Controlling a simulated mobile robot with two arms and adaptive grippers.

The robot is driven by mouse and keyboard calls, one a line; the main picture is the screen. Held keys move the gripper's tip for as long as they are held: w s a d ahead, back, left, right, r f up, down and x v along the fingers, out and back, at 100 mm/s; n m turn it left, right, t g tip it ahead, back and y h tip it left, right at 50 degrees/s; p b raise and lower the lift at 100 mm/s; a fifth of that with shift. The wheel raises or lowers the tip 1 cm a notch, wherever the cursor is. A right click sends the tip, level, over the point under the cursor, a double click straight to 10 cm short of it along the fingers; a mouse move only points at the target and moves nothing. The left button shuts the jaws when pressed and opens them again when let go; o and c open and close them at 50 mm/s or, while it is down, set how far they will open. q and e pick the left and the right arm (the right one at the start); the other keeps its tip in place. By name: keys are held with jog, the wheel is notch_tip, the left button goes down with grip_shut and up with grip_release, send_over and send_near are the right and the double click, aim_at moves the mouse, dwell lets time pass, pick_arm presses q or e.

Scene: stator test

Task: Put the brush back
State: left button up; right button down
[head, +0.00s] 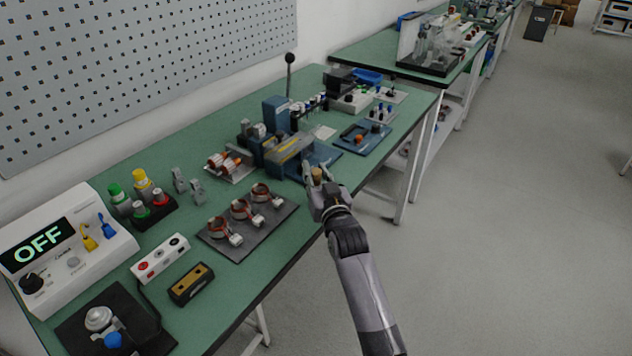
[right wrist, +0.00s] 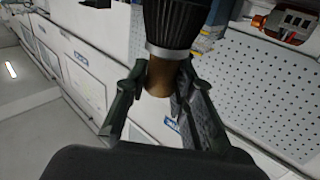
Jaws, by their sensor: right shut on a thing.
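My right gripper (head: 318,190) is at the front edge of the green bench, near the blue machine (head: 285,140). In the right wrist view its fingers (right wrist: 160,95) are shut on the brown handle of a brush (right wrist: 158,78). The brush has a silver collar and dark bristles that run out of the top of that view. In the head view only a small brown part of the brush (head: 317,174) shows between the fingers. The brush is held clear of the bench top as far as I can see. My left gripper is not in view.
A blue tray (head: 347,147) with an orange item lies right of the blue machine. A dark plate (head: 240,246) with copper-wound stators lies left of the gripper. A control box (head: 62,245) reading OFF stands at the left. The floor at right is free.

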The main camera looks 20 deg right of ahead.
jog(key=shift+f, duration=1.2)
jog(key=shift+f, duration=0.1)
jog(key=c, duration=1.4)
grip_release()
jog(key=shift+o, duration=0.2)
jog(key=shift+s, duration=0.3)
jog(key=s, duration=1.1)
jog(key=shift+s+a, duration=0.15)
jog(key=shift+s, duration=0.05)
